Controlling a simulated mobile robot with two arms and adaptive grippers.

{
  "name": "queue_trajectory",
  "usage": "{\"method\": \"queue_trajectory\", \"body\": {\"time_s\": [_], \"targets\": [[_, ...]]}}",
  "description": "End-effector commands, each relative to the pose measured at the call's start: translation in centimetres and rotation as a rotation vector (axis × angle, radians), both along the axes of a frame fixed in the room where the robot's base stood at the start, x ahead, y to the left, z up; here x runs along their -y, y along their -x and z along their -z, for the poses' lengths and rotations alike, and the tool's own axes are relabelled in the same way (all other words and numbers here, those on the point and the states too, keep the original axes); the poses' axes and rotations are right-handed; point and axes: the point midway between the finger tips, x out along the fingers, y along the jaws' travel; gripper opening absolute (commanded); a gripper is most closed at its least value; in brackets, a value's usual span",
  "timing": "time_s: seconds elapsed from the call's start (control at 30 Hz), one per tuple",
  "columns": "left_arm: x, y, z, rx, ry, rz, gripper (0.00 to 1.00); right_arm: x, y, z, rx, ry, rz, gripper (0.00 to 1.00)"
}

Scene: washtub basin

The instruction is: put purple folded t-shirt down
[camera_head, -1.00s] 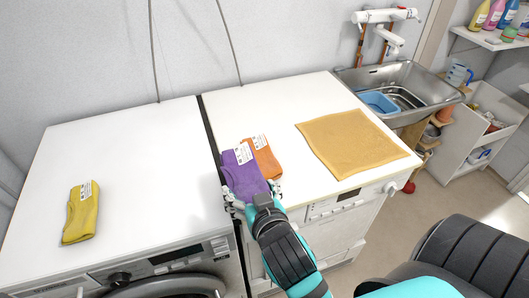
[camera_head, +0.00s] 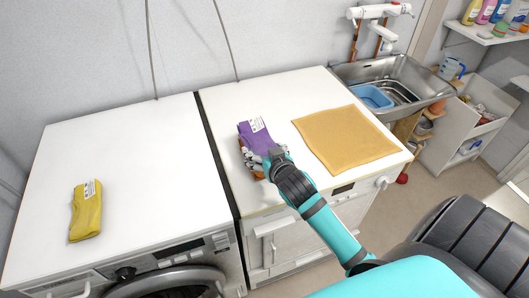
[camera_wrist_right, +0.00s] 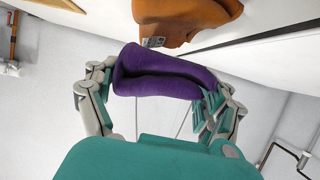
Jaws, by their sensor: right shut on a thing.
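The purple folded t-shirt (camera_head: 256,136), with a white label, is over the right machine's white top (camera_head: 286,92). My right gripper (camera_head: 262,157) is shut on its near edge. In the right wrist view, the purple t-shirt (camera_wrist_right: 168,76) sits between the two fingers of my right gripper (camera_wrist_right: 158,88). An orange folded cloth (camera_wrist_right: 185,18) with a label lies on the white surface just beyond, and a gap shows between it and the purple one. My left gripper is not in view.
A yellow folded cloth (camera_head: 86,211) lies on the left machine's top (camera_head: 135,150). A tan towel (camera_head: 345,138) lies flat to the right of the purple t-shirt. A metal sink (camera_head: 420,85) with a blue tub (camera_head: 373,97) is at the back right. The top behind the t-shirt is bare.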

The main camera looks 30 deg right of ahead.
Motion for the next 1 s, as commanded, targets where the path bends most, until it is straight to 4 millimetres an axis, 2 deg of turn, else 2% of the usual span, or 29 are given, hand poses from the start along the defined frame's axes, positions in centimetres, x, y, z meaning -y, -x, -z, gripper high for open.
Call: {"method": "queue_trajectory", "body": {"time_s": [0.13, 0.47, 0.5, 0.6, 0.63, 1.0], "targets": [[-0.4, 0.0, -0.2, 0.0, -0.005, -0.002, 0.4, 0.0, 0.0, 1.2, 0.004, 0.001, 0.0, 0.46], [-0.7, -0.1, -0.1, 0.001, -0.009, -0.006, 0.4, 0.0, 0.0, 1.5, 0.006, 0.001, 0.0, 0.46], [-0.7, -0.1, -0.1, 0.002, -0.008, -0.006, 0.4, 0.0, 0.0, 1.6, 0.005, 0.001, 0.0, 0.84], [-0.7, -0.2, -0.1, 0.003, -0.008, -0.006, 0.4, 0.0, 0.0, 1.5, 0.005, 0.001, 0.0, 0.97], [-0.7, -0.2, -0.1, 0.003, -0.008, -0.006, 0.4, 0.0, 0.0, 1.5, 0.005, 0.001, 0.0, 1.0], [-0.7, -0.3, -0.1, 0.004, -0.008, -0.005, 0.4, -0.1, 0.4, 1.2, 0.004, 0.001, 0.0, 1.0]]}}
